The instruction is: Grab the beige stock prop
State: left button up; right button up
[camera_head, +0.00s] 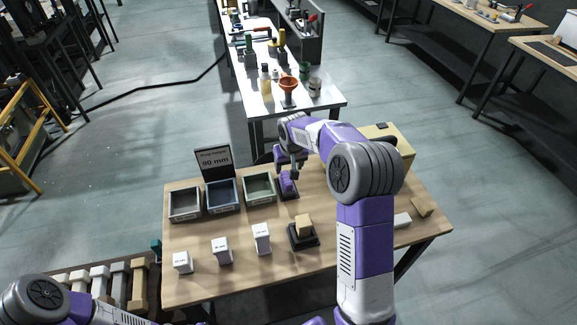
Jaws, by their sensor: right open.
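Another beige block (304,225) sits on a dark stand on the wooden table; I cannot tell which one is the stock prop.
Three bins, grey (185,218), blue (222,207) and green (259,201), stand below a "90 mm" sign (214,162). White labelled blocks (222,250) line the table (200,285) front. A tan box (398,146) and small blocks lie right, partly behind my right arm.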

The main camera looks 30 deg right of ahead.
aim_at(304, 224)
jog(key=k, duration=1)
